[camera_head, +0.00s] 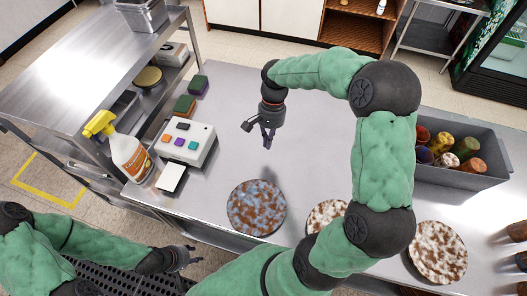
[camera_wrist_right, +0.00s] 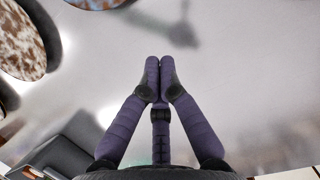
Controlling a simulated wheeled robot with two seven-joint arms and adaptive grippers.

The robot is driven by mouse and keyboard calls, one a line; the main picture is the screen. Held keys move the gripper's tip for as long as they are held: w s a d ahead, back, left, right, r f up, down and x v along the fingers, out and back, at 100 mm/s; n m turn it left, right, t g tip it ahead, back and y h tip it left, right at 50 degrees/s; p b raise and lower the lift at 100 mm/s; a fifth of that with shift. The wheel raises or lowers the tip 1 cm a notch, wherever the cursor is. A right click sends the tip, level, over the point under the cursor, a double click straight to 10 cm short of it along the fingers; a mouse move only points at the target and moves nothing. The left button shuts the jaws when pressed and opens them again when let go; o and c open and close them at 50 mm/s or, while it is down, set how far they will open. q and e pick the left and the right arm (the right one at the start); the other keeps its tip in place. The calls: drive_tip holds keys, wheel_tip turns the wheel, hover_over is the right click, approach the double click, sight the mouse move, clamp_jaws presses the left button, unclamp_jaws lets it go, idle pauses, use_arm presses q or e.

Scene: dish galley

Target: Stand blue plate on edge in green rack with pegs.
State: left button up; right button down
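The blue plate (camera_head: 257,207), mottled with brown stains, lies flat near the front edge of the steel counter. Its edge also shows at the top of the right wrist view (camera_wrist_right: 97,3). My right gripper (camera_head: 268,138) is above the counter, behind the plate and apart from it. In the right wrist view its fingers (camera_wrist_right: 160,66) are together with nothing between them. My left gripper (camera_head: 187,257) is low at the counter's front, left of the plate; its fingers are too small to read. I see no green rack with pegs.
Two brown-stained white plates (camera_head: 438,252) lie to the right, one partly behind my right arm. A grey bin (camera_head: 462,178) holds several cups. A spray bottle (camera_head: 130,158), a button box (camera_head: 185,142) and sponges (camera_head: 197,86) stand left. The counter's middle is clear.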

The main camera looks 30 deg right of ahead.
sight(255, 198)
drive_tip(key=b+x, duration=0.2)
drive_tip(key=x, duration=0.7)
drive_tip(key=shift+f+b, duration=0.3)
drive_tip(key=shift+b, duration=0.05)
drive_tip(key=shift+s+a+f, duration=0.1)
drive_tip(key=shift+s+a, duration=0.9)
drive_tip(key=shift+a, duration=0.15)
drive_tip(key=shift+s+a+b, duration=0.3)
drive_tip(key=shift+a+b, duration=0.05)
drive_tip(key=shift+a, duration=0.05)
drive_tip(key=s+a+p, duration=0.1)
drive_tip(key=s+a, duration=0.1)
drive_tip(key=s+a+p, duration=0.1)
drive_tip(key=s+a, duration=0.1)
drive_tip(key=a, duration=0.1)
drive_tip(key=shift+s+r, duration=0.2)
drive_tip(key=shift+s+a+f, duration=0.15)
drive_tip(key=shift+s+a, duration=0.1)
drive_tip(key=shift+a, duration=0.1)
